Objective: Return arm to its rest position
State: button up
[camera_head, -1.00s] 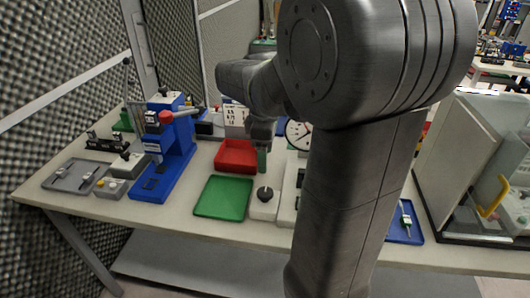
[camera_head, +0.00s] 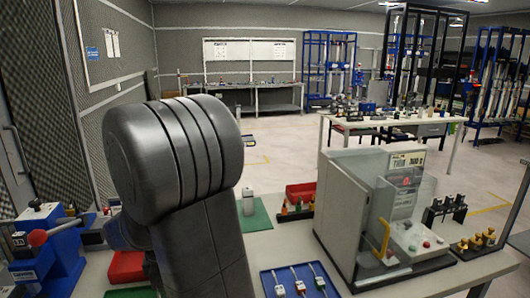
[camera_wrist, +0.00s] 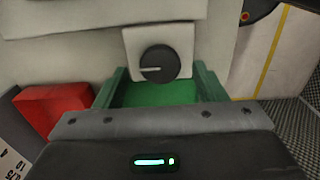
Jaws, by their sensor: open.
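In the wrist view my gripper (camera_wrist: 159,70) is open, its two green fingers apart with nothing held between them. Below the fingers lies a green tray (camera_wrist: 150,97). A pale block with a round black knob (camera_wrist: 160,63) shows just past the fingertips; I cannot tell the gap to it. A red tray (camera_wrist: 52,105) is at the left. In the head view my arm's large grey links fill the left middle, and my gripper is hidden behind them.
In the head view a blue press (camera_head: 45,250) stands at the left, beside a red tray (camera_head: 125,267). A blue tray with small leads (camera_head: 268,283) lies at the front. A clear-walled enclosure (camera_head: 340,215) stands right of my arm. Open floor (camera_head: 280,150) lies beyond the bench.

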notch_tip(320, 180, down, 3)
jog(key=shift+f, duration=0.15)
dwell(0.4)
